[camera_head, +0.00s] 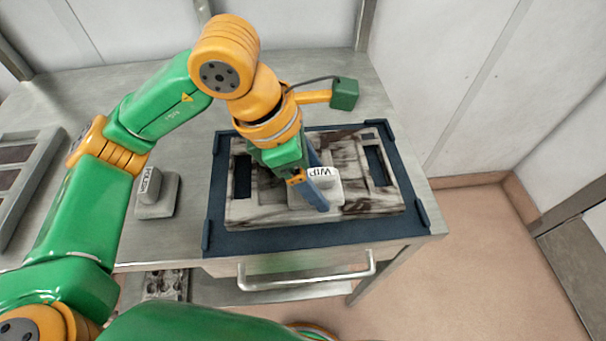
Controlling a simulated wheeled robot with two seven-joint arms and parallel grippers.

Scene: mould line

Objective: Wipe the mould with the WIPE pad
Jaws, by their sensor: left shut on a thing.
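The mould (370,204) is a grey block with dark smudges and dark rectangular recesses. It lies on a dark blue mat (270,242) on the metal table. The WIPE pad (330,192) is a grey block with a white label, of which "WIP" can be read. It is on the middle of the mould's upper face, and it seems to touch it. My left gripper (318,185) comes down from above and is shut on the pad's handle. Its blue fingers hide part of the pad and the mould. My right gripper is not in view.
A second grey pad labelled POLISH (155,196) stands on the table left of the mat. A grey tray (30,180) lies at the far left. A drawer handle (310,283) juts from the table's front. Walls stand behind and to the right.

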